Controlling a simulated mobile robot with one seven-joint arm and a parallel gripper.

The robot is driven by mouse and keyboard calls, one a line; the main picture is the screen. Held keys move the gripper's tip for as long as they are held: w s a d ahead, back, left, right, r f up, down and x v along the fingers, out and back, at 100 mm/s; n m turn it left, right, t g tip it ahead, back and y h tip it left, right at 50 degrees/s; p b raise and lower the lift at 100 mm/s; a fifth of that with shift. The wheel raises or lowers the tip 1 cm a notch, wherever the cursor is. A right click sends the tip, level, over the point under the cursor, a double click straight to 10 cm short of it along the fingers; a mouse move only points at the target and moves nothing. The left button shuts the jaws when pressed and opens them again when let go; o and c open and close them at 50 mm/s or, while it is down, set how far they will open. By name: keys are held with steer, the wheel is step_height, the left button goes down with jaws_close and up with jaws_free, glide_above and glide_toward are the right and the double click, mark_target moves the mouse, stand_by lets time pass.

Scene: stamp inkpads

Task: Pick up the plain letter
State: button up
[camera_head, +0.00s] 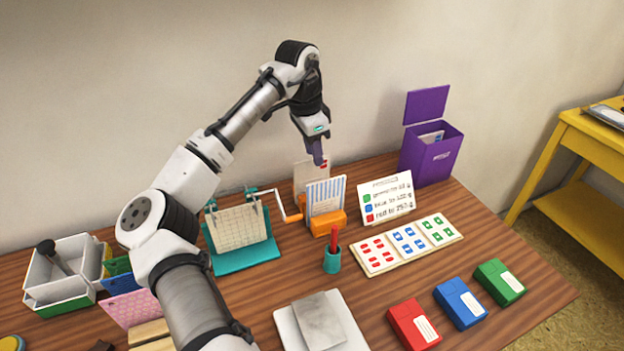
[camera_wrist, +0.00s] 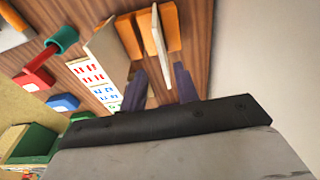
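A pale letter (camera_head: 307,178) with a small red mark near its top corner stands upright at the back of the orange holder (camera_head: 326,220). It looks plain beside the blue-striped card (camera_head: 326,193) in front of it. My gripper (camera_head: 318,158) points down at the letter's top edge and hides part of it. In the wrist view the letter (camera_wrist: 158,45) shows nearly edge-on, its upper end between the two fingers of my gripper (camera_wrist: 160,90). The fingers are apart, with a gap on each side of the letter. The orange holder (camera_wrist: 128,36) lies below.
A teal stand with a crank (camera_head: 237,225) is left of the holder. A colour sign (camera_head: 385,198), a stamp sheet (camera_head: 408,243) and a purple box (camera_head: 430,155) are to the right. A pen cup (camera_head: 332,262) and a white scale (camera_head: 287,325) stand in front. The wall is close behind.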

mark_target(313, 168)
steer(key=f, duration=0.3)
steer(key=f+p, duration=0.1)
steer(key=f, duration=0.1)
steer(key=shift+w+f, duration=0.25)
steer(key=shift+w, duration=0.05)
steer(key=shift+f, duration=0.25)
stand_by(0.4)
jaws_close()
